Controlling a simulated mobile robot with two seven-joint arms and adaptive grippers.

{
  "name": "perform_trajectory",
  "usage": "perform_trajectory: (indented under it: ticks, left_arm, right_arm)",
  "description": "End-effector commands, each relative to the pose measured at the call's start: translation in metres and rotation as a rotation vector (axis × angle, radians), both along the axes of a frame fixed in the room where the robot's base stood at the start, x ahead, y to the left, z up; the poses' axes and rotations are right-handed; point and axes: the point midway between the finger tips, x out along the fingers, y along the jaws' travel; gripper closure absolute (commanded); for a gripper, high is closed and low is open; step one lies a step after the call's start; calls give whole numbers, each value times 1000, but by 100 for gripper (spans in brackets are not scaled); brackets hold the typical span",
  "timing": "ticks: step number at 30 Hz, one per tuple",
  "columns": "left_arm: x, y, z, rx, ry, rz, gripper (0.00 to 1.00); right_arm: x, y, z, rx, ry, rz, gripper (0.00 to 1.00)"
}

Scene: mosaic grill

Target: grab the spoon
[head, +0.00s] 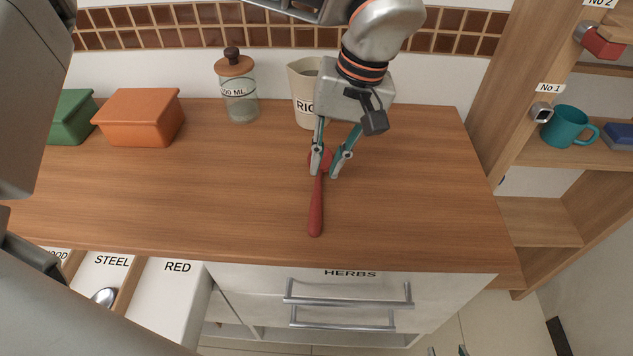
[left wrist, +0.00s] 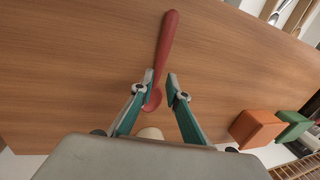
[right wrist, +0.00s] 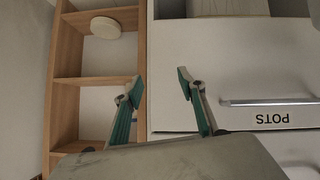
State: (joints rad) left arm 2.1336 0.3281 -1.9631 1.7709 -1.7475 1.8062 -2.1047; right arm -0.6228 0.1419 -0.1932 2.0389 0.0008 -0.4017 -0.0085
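A red spoon (head: 316,210) lies on the wooden counter, its handle toward the front edge and its bowl toward the back. It also shows in the left wrist view (left wrist: 166,42). My left gripper (head: 326,174) is over the bowl end, fingers pointing down. In the left wrist view its fingertips (left wrist: 160,80) are partly apart, with the spoon's neck between them, close to the left finger. A gap shows beside the other finger. My right gripper (right wrist: 161,82) is open and empty, away from the spoon, facing cabinet fronts.
The counter (head: 230,190) is clear around the spoon. Behind stand a RICE-type canister (head: 304,92), a glass jar (head: 240,100), an orange box (head: 140,118) and a green box (head: 72,118). Labelled bins (head: 170,300) sit in front at left. A shelf with a teal mug (head: 565,127) stands right.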

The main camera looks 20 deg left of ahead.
Motion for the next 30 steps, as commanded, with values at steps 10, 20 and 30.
perform_trajectory:
  ticks: [10, 20, 30]
  left_arm:
    - [2, 8, -39, -1, 5, 0, 85]
    - [1, 11, -54, -1, -1, 0, 85]
    - [1, 11, -54, -1, -1, 0, 100]
  right_arm:
    - [-3, -1, -8, -7, 9, 2, 60]
    - [3, -1, -1, -8, -7, 2, 60]
    - [2, -2, -4, -9, -4, 1, 60]
